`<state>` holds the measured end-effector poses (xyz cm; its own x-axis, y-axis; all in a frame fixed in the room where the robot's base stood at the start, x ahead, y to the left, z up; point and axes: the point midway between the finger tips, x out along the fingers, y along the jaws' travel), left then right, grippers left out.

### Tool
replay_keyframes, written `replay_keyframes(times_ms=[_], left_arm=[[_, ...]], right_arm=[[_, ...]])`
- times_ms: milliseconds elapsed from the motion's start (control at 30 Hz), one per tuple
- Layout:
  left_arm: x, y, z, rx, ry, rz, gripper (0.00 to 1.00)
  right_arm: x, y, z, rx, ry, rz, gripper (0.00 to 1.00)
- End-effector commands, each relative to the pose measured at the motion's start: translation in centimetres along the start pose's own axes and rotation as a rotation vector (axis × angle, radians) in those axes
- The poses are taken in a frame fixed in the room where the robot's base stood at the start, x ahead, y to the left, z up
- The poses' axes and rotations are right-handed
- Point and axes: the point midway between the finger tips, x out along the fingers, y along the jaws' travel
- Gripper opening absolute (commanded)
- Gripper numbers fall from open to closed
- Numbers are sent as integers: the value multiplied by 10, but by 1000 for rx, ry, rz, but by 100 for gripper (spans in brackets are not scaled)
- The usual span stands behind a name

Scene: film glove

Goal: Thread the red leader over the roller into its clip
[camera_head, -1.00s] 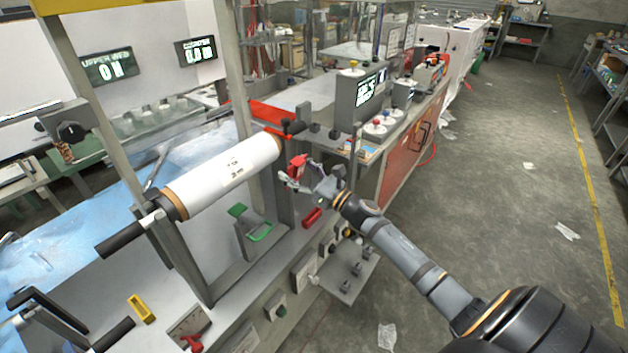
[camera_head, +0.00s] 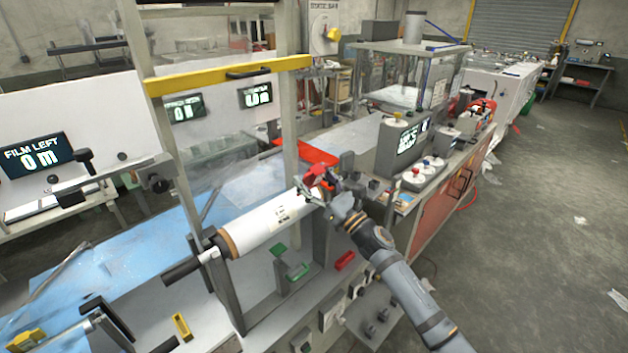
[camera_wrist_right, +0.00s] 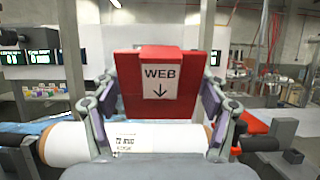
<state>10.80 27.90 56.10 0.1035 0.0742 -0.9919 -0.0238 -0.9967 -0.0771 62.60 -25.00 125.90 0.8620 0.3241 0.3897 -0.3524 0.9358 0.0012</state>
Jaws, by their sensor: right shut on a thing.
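The red leader (camera_wrist_right: 160,78), a red block with a white "WEB" label and down arrow, is between the fingers of my right gripper (camera_wrist_right: 160,98). The gripper is shut on it. In the head view the leader (camera_head: 319,174) and the right gripper (camera_head: 322,190) are at the right end of the white film roll (camera_head: 262,222). In the wrist view the roll (camera_wrist_right: 70,143) lies beyond and below the leader; contact cannot be told. A green part (camera_head: 297,272) stands below the roll; I cannot tell whether it is the clip. My left gripper is out of view.
A grey upright post (camera_head: 289,100) and a yellow crossbar (camera_head: 228,75) stand behind the roll. A grey control box (camera_head: 400,142) is to the right. A red block (camera_head: 345,261) sits on the front edge. Open floor lies right.

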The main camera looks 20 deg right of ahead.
Motion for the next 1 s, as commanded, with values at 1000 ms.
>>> replay_keyframes(times_ms=[1000], left_arm=[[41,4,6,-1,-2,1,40]], right_arm=[[26,0,-65,2,1,-1,42]])
